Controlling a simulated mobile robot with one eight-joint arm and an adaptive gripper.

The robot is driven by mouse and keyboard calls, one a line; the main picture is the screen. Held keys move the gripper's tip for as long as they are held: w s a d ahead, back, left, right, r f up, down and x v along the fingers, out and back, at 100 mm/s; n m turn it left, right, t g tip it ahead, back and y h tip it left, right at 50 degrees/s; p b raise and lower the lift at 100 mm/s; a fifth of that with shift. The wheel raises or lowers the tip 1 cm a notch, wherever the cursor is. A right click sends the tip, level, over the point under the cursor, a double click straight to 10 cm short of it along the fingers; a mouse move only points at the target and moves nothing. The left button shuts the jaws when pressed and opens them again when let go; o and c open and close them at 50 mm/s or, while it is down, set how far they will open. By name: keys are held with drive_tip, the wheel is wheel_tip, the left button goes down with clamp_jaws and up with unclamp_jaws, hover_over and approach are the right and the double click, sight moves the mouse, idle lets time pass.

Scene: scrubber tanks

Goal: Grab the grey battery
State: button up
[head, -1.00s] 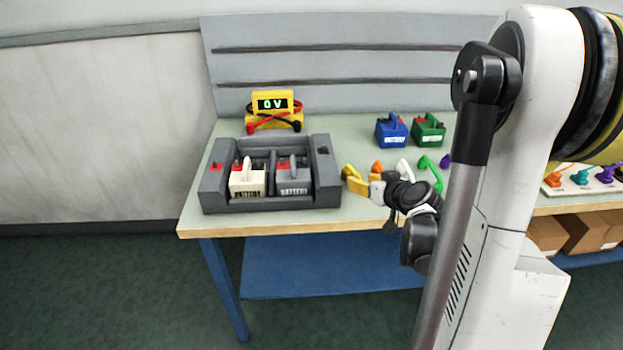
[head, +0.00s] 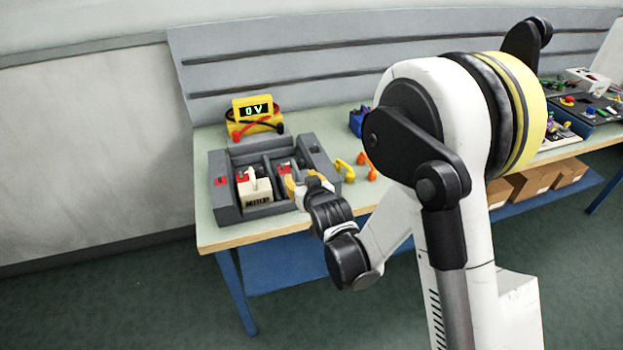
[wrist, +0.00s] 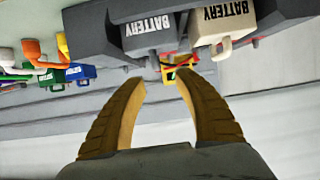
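The grey battery (wrist: 150,34) sits in the right bay of the grey tray (head: 226,208). In the head view my gripper hides most of it; a red part (head: 284,167) shows behind the fingers. The wrist view looks upside down and shows the battery's label beyond the fingertips. My gripper (wrist: 160,82) is open and empty, its yellow fingers apart with nothing between them. In the head view my gripper (head: 293,184) is at the tray's front right, close to the grey battery; contact cannot be told.
A white battery (head: 258,190) stands in the bay to the left; it also shows in the wrist view (wrist: 222,24). A yellow meter (head: 253,116) reading 0 V stands behind the tray. A blue battery (head: 357,121) and yellow and orange hook-like pieces (head: 367,167) lie to the right.

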sight(296, 167)
drive_tip(key=x, duration=0.4)
drive_tip(key=shift+w+f+b, duration=0.2)
drive_tip(key=shift+b, duration=0.2)
drive_tip(key=x, duration=0.2)
drive_tip(key=b+x, duration=0.1)
drive_tip(key=x, duration=0.2)
drive_tip(key=shift+w+d+r, duration=0.15)
drive_tip(key=shift+w+r, duration=0.05)
drive_tip(key=shift+w, duration=0.35)
clamp_jaws()
drive_tip(key=shift+r, duration=0.15)
